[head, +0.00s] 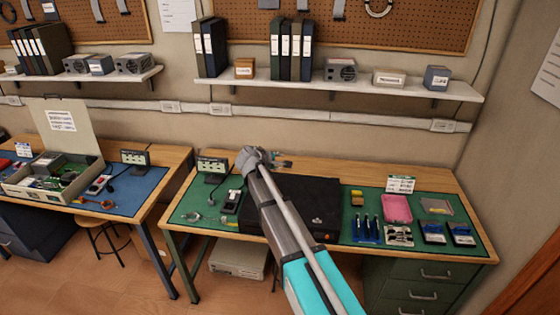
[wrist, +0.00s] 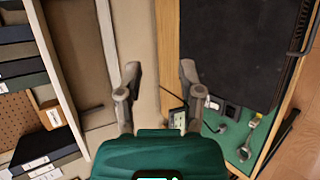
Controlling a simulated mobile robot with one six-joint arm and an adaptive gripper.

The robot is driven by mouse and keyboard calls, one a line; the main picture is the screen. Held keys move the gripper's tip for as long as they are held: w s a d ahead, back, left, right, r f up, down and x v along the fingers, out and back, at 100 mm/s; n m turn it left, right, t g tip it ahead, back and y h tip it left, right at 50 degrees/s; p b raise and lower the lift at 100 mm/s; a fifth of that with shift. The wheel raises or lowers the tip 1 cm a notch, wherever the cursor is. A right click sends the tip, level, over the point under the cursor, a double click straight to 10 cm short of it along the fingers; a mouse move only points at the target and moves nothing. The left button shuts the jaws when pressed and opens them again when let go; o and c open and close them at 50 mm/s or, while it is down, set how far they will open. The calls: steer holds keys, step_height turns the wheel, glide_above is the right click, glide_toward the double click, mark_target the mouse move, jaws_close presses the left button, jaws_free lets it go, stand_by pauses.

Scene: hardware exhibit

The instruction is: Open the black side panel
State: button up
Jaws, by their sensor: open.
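A black computer case lies flat on the green mat, with its black side panel (head: 315,203) facing up. A small pale logo shows near the panel's front edge. The panel also shows at the upper right of the wrist view (wrist: 240,50). My arm crosses in front of the case's left part in the head view and hides some of it. My gripper (head: 252,158) is near the back of the desk, behind and left of the case. In the wrist view my gripper (wrist: 159,72) is open and empty, its fingers apart and beside the panel, not touching it.
Right of the case are screwdrivers (head: 367,229), a pink tray (head: 397,208) and blue-and-black boxes (head: 432,233). A small display (head: 211,168) stands left of it. A shelf (head: 440,90) with binders hangs above. An opened case (head: 60,172) sits on the left desk.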

steer(key=shift+p+v, duration=1.4)
steer(key=shift+v, duration=1.5)
steer(key=s+d+f+m+g+y+b, duration=0.2)
steer(key=s+d+f+m+g+b, duration=0.1)
steer(key=s+f, duration=0.4)
steer(key=s+d+f+m+g+y+b, duration=0.2)
steer(key=s+d+f+m+b, duration=0.3)
steer(key=s, duration=0.7)
steer(key=s+d+f+m+g+y+b, duration=0.3)
steer(key=s+d+f+m+g+b, duration=0.1)
steer(key=s+d+f, duration=0.4)
steer(key=s+f+m, duration=0.1)
steer(key=s, duration=0.1)
steer(key=shift+s+d+f+b, duration=0.2)
steer(key=shift+s+f+b, duration=0.05)
steer(key=shift+s+b, duration=0.15)
steer(key=shift+w, duration=0.1)
